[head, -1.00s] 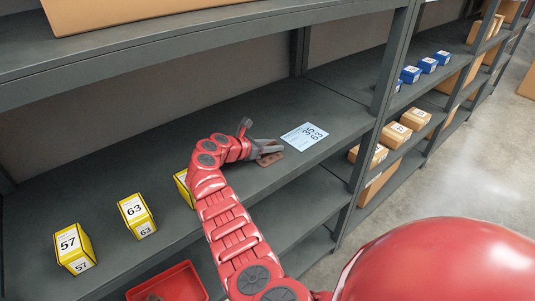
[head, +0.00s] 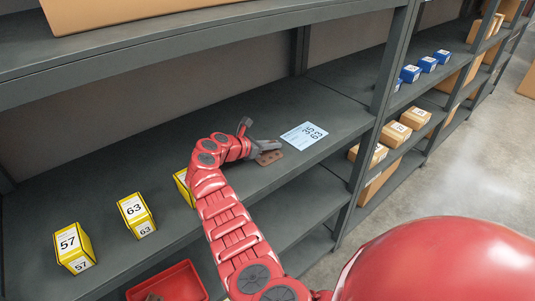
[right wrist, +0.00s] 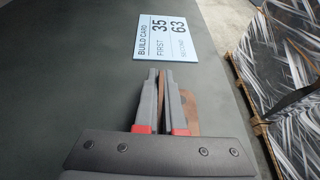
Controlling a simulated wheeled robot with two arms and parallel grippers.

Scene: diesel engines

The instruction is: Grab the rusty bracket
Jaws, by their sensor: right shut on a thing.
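The rusty bracket (head: 270,157) is a small reddish-brown plate on the grey shelf, in front of the build card. My right gripper (head: 264,146) reaches it from the left and is shut on it. In the right wrist view the two grey fingers (right wrist: 166,90) are close together, with a brown part of the bracket (right wrist: 190,112) showing between and to the right of them. The fingers hide much of the bracket. I cannot tell whether it touches the shelf. My left gripper is not in view.
A build card (head: 304,135) reading 35 and 63 lies just beyond the gripper. Yellow boxes marked 57 (head: 73,248) and 63 (head: 136,214) stand at left, with another partly behind my arm. A red bin (head: 172,283) is below. A shelf post (head: 375,105) rises at right.

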